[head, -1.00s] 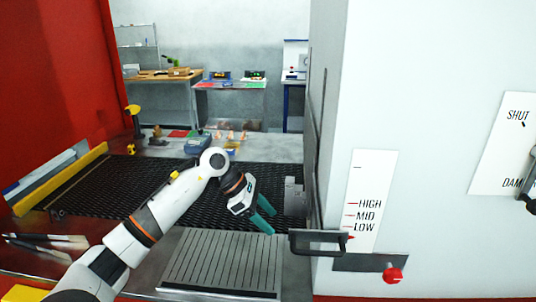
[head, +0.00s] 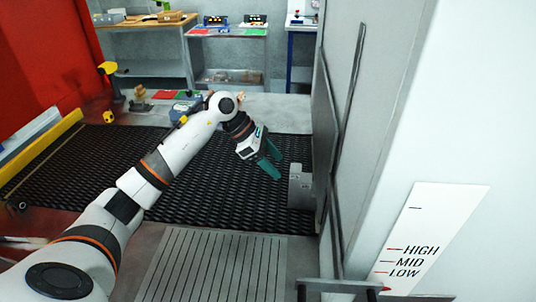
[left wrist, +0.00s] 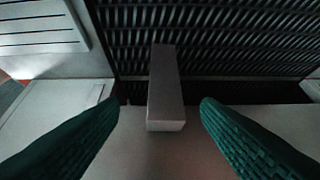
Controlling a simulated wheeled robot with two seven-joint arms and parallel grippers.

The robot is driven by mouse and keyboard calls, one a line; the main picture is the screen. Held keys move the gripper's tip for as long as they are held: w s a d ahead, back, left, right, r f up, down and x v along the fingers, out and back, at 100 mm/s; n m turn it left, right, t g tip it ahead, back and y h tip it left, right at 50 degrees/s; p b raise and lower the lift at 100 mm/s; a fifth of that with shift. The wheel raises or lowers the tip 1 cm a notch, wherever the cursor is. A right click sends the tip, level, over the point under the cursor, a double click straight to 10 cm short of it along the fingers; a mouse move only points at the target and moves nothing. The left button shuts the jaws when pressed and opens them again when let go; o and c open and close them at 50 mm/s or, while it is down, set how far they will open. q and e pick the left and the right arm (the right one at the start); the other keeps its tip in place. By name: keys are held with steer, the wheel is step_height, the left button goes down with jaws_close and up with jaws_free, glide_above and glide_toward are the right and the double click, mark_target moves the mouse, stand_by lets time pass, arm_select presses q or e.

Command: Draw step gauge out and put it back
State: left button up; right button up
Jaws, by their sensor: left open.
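The step gauge, a grey metal piece with a stepped edge (head: 300,188), stands at the right edge of the mesh belt, against the tall panel. In the left wrist view a grey bar (left wrist: 166,85), which looks like the same gauge, lies in line with the gap between my fingers. My left gripper (head: 271,165) has green fingers, is open and empty, and points down over the belt just left of the gauge. Its fingers (left wrist: 160,106) show apart on both sides of the bar; whether they reach its depth I cannot tell. My right gripper is not in view.
The black mesh belt (head: 240,190) runs below my left arm. A slotted metal plate (head: 212,265) lies in front of it. The tall panel (head: 325,140) bounds the right side, with a dark handle (head: 335,286) and a HIGH/MID/LOW scale (head: 425,240). A yellow rail (head: 40,147) is at left.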

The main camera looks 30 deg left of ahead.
mark_target(293, 183)
arm_select(q)
steer(key=b+x, duration=0.4)
steer(key=x, duration=0.5)
steer(key=shift+w+a+f, duration=0.1)
steer(key=shift+a, duration=0.05)
steer(key=shift+w+d+f, duration=0.1)
steer(key=shift+d+f, duration=0.1)
steer(key=shift+d, duration=0.05)
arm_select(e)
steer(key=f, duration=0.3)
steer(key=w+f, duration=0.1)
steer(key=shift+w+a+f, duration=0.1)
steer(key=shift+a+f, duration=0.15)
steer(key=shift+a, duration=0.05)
arm_select(q)
steer(key=c, duration=0.9)
steer(key=shift+c, duration=0.4)
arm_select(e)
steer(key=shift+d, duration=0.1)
arm_select(q)
steer(key=shift+a, duration=0.15)
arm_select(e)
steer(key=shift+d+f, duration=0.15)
